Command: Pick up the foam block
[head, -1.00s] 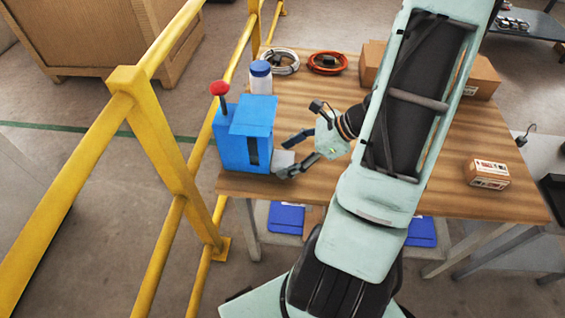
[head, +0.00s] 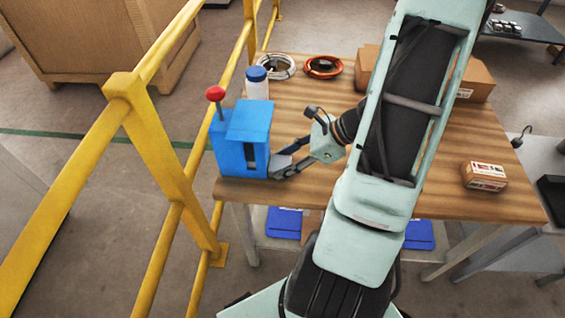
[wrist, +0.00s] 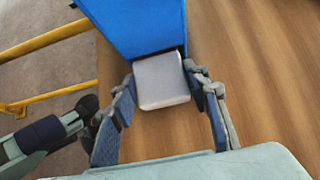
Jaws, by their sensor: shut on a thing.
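The foam block is a pale grey-white block (wrist: 161,90) in the wrist view. It lies at the foot of a blue box (wrist: 140,25), partly inside the opening at the box's lower front. My gripper (wrist: 160,76) has one finger on each side of the block and is shut on it. In the head view my gripper (head: 279,164) is low over the wooden table, right by the front of the blue box (head: 232,152). There the fingers mostly hide the block.
The blue box carries a red knob (head: 215,93). A white bottle with a blue cap (head: 257,88) stands behind it. Cable coils (head: 323,67) and cardboard boxes (head: 476,80) are at the table's back. A small carton (head: 484,177) sits right. A yellow railing (head: 150,140) runs along the left.

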